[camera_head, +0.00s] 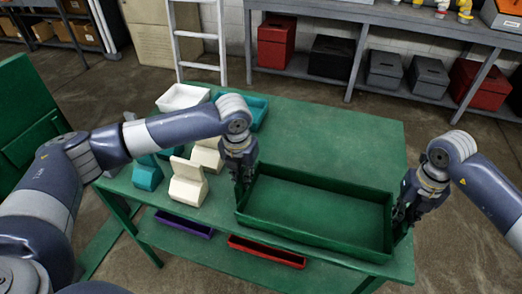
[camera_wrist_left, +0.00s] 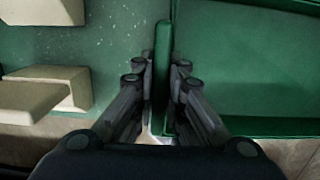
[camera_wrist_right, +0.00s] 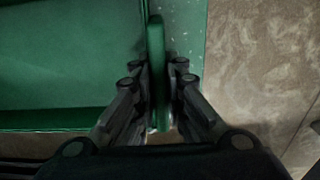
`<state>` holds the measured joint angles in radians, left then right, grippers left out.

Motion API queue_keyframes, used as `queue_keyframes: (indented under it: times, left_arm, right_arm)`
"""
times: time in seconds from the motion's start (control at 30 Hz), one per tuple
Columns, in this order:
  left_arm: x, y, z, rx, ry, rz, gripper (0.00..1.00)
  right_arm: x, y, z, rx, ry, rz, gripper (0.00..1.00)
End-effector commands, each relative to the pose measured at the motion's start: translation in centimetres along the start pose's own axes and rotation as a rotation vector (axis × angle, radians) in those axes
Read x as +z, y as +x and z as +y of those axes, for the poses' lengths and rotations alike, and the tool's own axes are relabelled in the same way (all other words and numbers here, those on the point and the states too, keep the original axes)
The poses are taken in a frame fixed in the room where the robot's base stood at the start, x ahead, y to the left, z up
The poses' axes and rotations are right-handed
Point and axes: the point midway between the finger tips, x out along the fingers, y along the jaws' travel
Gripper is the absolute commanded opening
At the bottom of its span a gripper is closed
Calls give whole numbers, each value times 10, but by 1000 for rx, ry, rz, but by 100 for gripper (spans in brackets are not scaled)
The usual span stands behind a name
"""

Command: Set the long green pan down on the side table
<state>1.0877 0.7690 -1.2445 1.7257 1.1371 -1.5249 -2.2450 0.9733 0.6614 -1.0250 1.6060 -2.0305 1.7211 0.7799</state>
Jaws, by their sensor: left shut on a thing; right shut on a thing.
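The long green pan (camera_head: 318,212) is at the front right of the green side table (camera_head: 340,125), level and empty. It looks to be on or just above the tabletop; I cannot tell if it touches. My left gripper (camera_head: 242,190) is shut on the pan's left end wall, which shows between the fingers in the left wrist view (camera_wrist_left: 162,85). My right gripper (camera_head: 400,215) is shut on the right end wall, which shows between the fingers in the right wrist view (camera_wrist_right: 156,75). The fingertips are partly hidden in the head view.
Cream blocks (camera_head: 188,185), teal pieces (camera_head: 147,174) and a white bin (camera_head: 183,97) stand on the table's left part. A purple tray (camera_head: 184,224) and a red tray (camera_head: 266,252) lie on the lower shelf. The table behind the pan is clear. A ladder (camera_head: 200,40) stands behind.

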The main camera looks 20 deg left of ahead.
Motion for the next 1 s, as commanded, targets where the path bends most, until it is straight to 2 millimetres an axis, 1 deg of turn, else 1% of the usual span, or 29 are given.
queue_keyframes:
  times: [0.03,0.07,0.1,0.13,0.43,0.53,0.67,0.9,1.0]
  left_arm:
    - [0,3,3,7,-5,0,14]
    - [0,1,3,7,-5,0,20]
    - [0,1,3,6,-4,0,30]
    - [0,1,3,6,-4,0,32]
    - [0,0,1,2,-1,0,32]
    - [0,-5,1,1,-1,-1,32]
    - [1,-25,1,1,-1,-4,32]
    - [2,-77,1,1,-2,-5,32]
    - [1,-95,1,2,-1,-4,32]
  right_arm:
    - [0,3,-3,-6,4,1,14]
    - [0,2,-3,-6,4,1,20]
    - [0,1,-3,-6,3,1,30]
    - [0,1,-2,-6,3,1,32]
    - [0,1,-1,-2,1,1,32]
    - [0,1,0,-1,1,0,32]
    - [0,1,0,-1,0,0,32]
    - [0,1,0,0,0,0,32]
    - [0,1,0,0,0,0,32]
